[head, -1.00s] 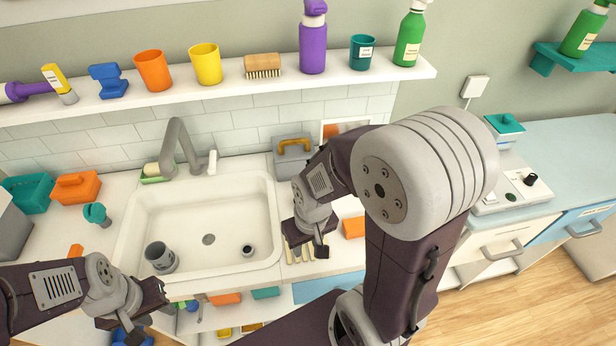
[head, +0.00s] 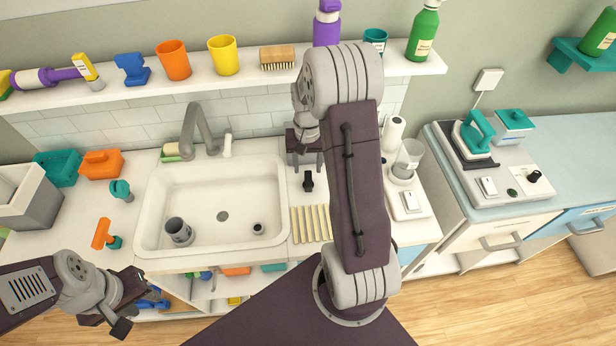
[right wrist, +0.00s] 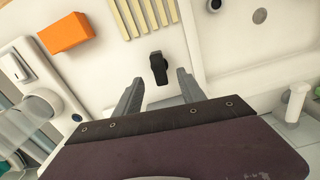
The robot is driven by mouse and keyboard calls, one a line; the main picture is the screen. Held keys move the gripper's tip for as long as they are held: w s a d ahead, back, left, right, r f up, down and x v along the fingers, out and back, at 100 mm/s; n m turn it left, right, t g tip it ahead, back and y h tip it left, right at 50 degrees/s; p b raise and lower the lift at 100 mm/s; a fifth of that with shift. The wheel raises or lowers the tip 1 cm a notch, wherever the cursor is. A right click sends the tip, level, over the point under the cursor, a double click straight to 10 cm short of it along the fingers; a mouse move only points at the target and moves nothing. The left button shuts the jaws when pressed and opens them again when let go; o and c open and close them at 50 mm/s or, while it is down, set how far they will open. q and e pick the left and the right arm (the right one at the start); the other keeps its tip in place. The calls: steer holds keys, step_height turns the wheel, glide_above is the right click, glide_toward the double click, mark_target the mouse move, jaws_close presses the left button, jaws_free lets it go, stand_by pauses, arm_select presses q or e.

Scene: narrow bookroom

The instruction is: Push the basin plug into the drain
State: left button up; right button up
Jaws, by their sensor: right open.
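A small black piece with a rounded end, which looks like the basin plug (head: 308,181), lies on the white counter right of the basin (head: 281,190). The drain (head: 223,216) is a grey disc in the basin floor. My right gripper (head: 305,163) is open at the back of the counter, close to the black piece. In the right wrist view, the black piece (right wrist: 159,68) is between and slightly beyond the open fingertips (right wrist: 157,80); it is not held. The drain (right wrist: 260,16) shows there at upper right. My left gripper (head: 131,303) is open and empty, front left of the basin.
A grey cup (head: 179,232) and a small dark-mouthed cylinder (head: 258,228) stand in the basin. The faucet (head: 197,130) is behind it. Pale ribs (head: 310,224) lie right of the basin. An orange block (right wrist: 66,32) lies on the counter. A shelf (head: 200,92) runs above.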

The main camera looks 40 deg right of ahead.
mark_target(308, 178)
steer(key=f, duration=0.3)
steer(key=shift+s+a+f, duration=0.1)
steer(key=shift+a+f, duration=0.1)
steer(key=shift+d+f, duration=0.15)
steer(key=shift+f, duration=0.25)
steer(key=f+p, duration=0.1)
steer(key=f, duration=0.3)
steer(key=shift+d, duration=0.2)
steer(key=shift+f, duration=0.45)
jaws_close()
